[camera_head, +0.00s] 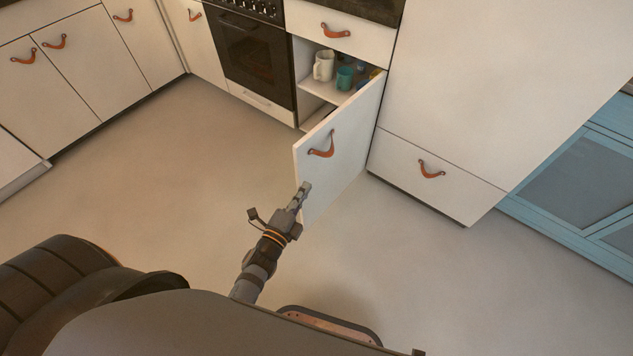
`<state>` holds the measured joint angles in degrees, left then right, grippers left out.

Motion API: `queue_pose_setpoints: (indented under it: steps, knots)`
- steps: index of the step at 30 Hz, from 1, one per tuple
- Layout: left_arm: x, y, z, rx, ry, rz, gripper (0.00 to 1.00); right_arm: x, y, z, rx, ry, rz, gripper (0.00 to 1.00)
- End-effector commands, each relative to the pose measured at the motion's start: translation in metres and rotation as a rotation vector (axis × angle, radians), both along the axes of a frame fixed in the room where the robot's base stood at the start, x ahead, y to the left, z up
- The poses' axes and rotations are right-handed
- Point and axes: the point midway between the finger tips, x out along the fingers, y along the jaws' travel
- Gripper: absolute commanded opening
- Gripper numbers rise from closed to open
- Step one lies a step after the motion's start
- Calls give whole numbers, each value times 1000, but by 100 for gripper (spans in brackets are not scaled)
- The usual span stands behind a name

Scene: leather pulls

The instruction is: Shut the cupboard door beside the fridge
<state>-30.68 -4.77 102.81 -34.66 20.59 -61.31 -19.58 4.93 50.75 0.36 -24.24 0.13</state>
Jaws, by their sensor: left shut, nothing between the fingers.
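The white cupboard door (340,147) stands open in the head view, swung out from the cupboard between the oven and the tall white fridge cabinet (480,75). A brown leather pull (322,146) hangs on its face. My left gripper (306,187) is shut and empty. In the picture its tip overlaps the lower left part of the door, below the pull; I cannot tell whether it touches. The open cupboard (318,90) shows a shelf with a white mug (323,65) and a teal cup (345,77). My right gripper is not in view.
A black oven (255,55) stands left of the open cupboard. White cabinets with leather pulls line the left side. A low drawer (434,177) lies under the tall cabinet, and a blue glazed door (585,180) is at the right. The floor (170,170) is clear.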

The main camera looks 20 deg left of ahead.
Motion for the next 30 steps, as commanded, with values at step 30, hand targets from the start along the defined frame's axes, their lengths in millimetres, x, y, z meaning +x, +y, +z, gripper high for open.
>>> queue_pose_setpoints:
  steps: [30]
  knots:
    - [115,20,2,0,1,1,0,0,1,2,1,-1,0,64]
